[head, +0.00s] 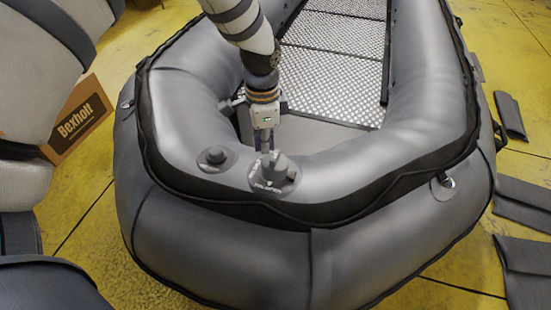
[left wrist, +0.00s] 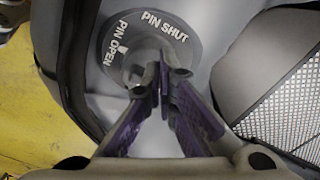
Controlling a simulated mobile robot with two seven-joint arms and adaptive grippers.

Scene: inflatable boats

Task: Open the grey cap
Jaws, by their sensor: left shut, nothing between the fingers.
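A grey cap (head: 283,168) sits on a round valve on the boat's rounded near end in the head view. In the left wrist view, the valve's dark disc (left wrist: 112,50) carries the words PIN SHUT and PIN OPEN. My left gripper (head: 265,148) points down right at the cap. Its fingers are shut with nothing between them. In the left wrist view its fingertips (left wrist: 162,80) overlap the middle of the valve and hide part of it; I cannot tell whether they touch it. My right gripper is not in view.
A second, smaller grey valve (head: 215,157) sits left of the cap on the grey inflatable boat (head: 220,240). A cardboard box (head: 82,115) stands at left on the yellow floor. Dark flat pieces (head: 524,205) lie at right. The boat's patterned floor (head: 335,75) is clear.

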